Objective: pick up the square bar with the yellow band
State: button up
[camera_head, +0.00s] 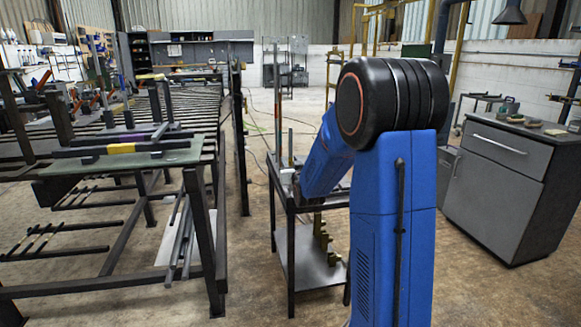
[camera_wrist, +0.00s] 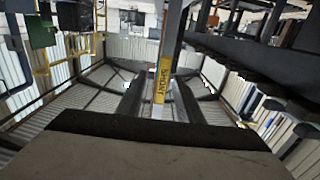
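In the head view, a dark bar with a yellow band (camera_head: 121,148) lies across small dark rests above a grey-green board at the left. A similar dark bar with a purple band (camera_head: 137,137) lies just behind it. My blue arm stands at centre right, away from both bars, and hides its own gripper there. In the wrist view, the two dark fingers of my gripper (camera_wrist: 160,102) stand apart with nothing visibly held. A post with a yellow lettered label shows between them; its distance is unclear. I cannot make out the banded bars in this view.
A dark cart (camera_head: 309,272) with an upright rod and brass-coloured pieces stands beside my arm. A long slatted rack (camera_head: 185,105) runs back behind the board. A grey cabinet (camera_head: 495,190) stands at the right. Open floor lies between rack and cart.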

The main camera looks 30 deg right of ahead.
jog(key=shift+x, duration=1.7)
jog(key=shift+f, duration=0.1)
grip_shut()
